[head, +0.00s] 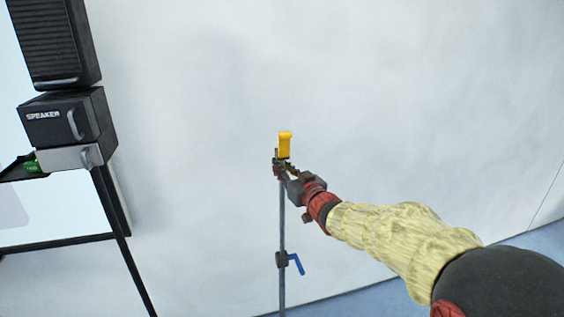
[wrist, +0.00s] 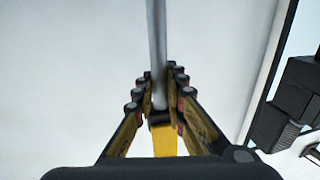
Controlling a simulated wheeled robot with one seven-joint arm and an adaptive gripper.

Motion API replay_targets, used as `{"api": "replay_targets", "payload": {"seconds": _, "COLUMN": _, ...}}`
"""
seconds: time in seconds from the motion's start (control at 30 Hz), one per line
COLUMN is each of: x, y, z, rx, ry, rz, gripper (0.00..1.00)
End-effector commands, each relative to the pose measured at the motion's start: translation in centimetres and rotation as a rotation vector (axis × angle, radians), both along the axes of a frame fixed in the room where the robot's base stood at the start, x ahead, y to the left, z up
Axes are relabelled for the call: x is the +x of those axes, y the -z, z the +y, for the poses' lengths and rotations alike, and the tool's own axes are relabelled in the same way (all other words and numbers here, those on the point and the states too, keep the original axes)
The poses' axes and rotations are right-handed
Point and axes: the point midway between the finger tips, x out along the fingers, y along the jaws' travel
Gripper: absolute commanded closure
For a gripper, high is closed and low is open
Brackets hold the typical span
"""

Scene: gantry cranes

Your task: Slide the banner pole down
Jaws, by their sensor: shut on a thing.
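The banner pole (head: 282,222) is a thin grey upright pole in front of a pale wall. It has a yellow piece (head: 285,144) at its top and a dark clamp with a blue lever (head: 296,263) lower down. My gripper (head: 281,169) is at the upper end of the pole, just below the yellow piece. In the wrist view the grey pole (wrist: 157,50) runs between the two fingers, which are shut on it. The yellow piece (wrist: 165,142) also shows there, partly hidden by the gripper body. The pole's foot is out of view.
A black speaker (head: 60,120) on a dark stand (head: 122,235) is at the left, with another black box (head: 50,42) above it. A pale framed panel (head: 60,243) is behind the stand. A blue floor (head: 365,300) shows below. The space between stand and pole looks clear.

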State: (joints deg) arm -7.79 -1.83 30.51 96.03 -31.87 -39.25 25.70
Motion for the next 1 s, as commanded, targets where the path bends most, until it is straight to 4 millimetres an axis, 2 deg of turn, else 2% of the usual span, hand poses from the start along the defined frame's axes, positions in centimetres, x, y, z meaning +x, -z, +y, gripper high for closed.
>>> {"api": "replay_targets", "payload": {"seconds": 0.03, "x": 0.0, "y": 3.0, "z": 0.0, "rx": -0.001, "ry": 0.001, "rz": 0.009, "gripper": 1.0}}
{"api": "replay_targets", "payload": {"seconds": 0.6, "x": 0.0, "y": 20.3, "z": 0.0, "rx": -0.001, "ry": 0.001, "rz": 0.009, "gripper": 1.0}}
{"api": "replay_targets", "payload": {"seconds": 0.8, "x": -0.1, "y": 25.8, "z": 0.0, "rx": -0.002, "ry": 0.0, "rz": 0.009, "gripper": 1.0}}
{"api": "replay_targets", "payload": {"seconds": 1.0, "x": 0.0, "y": 29.8, "z": 0.0, "rx": -0.002, "ry": 0.001, "rz": 0.008, "gripper": 1.0}}
